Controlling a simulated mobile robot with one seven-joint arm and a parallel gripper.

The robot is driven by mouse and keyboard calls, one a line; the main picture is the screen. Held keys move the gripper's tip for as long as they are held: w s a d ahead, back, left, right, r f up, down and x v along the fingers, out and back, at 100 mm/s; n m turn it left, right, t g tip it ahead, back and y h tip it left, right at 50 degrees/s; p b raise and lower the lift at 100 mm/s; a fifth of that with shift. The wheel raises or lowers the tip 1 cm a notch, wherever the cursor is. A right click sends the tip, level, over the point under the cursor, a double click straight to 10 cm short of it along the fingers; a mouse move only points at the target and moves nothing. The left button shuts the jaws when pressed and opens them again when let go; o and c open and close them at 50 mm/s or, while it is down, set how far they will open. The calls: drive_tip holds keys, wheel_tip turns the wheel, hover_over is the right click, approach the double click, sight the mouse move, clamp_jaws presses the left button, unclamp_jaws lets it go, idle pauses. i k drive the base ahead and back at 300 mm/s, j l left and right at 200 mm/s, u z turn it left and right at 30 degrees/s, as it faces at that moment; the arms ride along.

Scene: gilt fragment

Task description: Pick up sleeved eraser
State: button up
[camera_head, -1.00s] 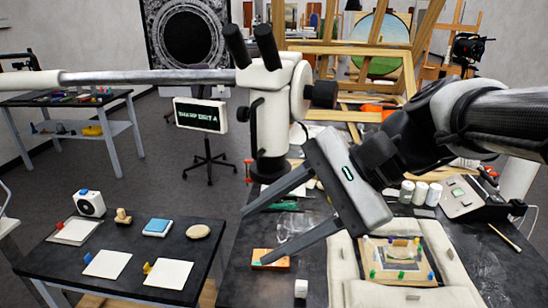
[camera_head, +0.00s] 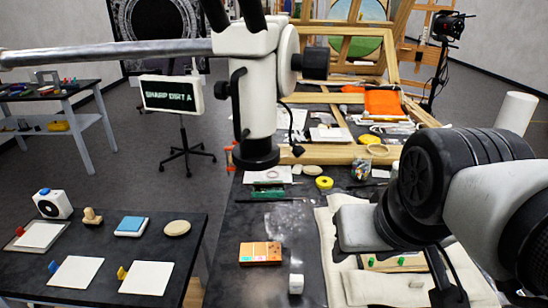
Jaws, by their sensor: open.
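A small pale upright block (camera_head: 297,283), possibly the sleeved eraser, stands on the dark bench near the front edge. Its sleeve is too small to make out. My gripper (camera_head: 366,229) is to its right, above the cream padded surround (camera_head: 335,262) of a small picture panel. Its grey body faces the camera and its fingers are mostly hidden, with no object visible in it.
An orange box (camera_head: 260,252) lies left of the pale block. A side table (camera_head: 110,248) holds cards and small items. Bare bench lies between the stand and orange box.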

sight(296, 282)
drive_tip(key=k+j+u, duration=0.15)
drive_tip(key=j, duration=0.35)
drive_tip(key=k+j+u, duration=0.1)
drive_tip(key=j, duration=0.35)
drive_tip(key=k+j+u, duration=0.15)
drive_tip(key=j, duration=0.35)
drive_tip(key=i, duration=0.05)
